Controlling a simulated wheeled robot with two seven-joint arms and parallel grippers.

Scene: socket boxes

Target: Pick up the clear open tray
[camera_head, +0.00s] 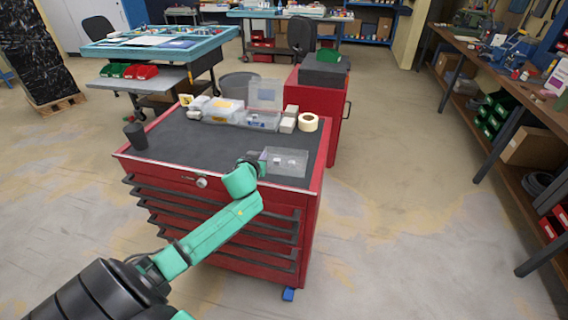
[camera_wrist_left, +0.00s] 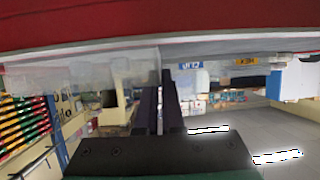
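The clear open tray (camera_head: 287,163) is at the front right of the dark top of the red tool cabinet, with a few small pale items seen in it. My left gripper (camera_head: 262,158) is at the tray's left side. In the left wrist view its two dark fingers (camera_wrist_left: 160,95) are close together with a thin pale strip of the tray wall between them, so it looks shut on that wall. Whether the tray is clear of the top cannot be told. My right gripper is not in view.
The red cabinet (camera_head: 170,182) has a dark cup (camera_head: 136,136) at its left. Clear boxes (camera_head: 222,111), small white boxes (camera_head: 288,122) and a tape roll (camera_head: 308,122) stand behind the tray. A workbench (camera_head: 505,75) is at the right; the floor between is open.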

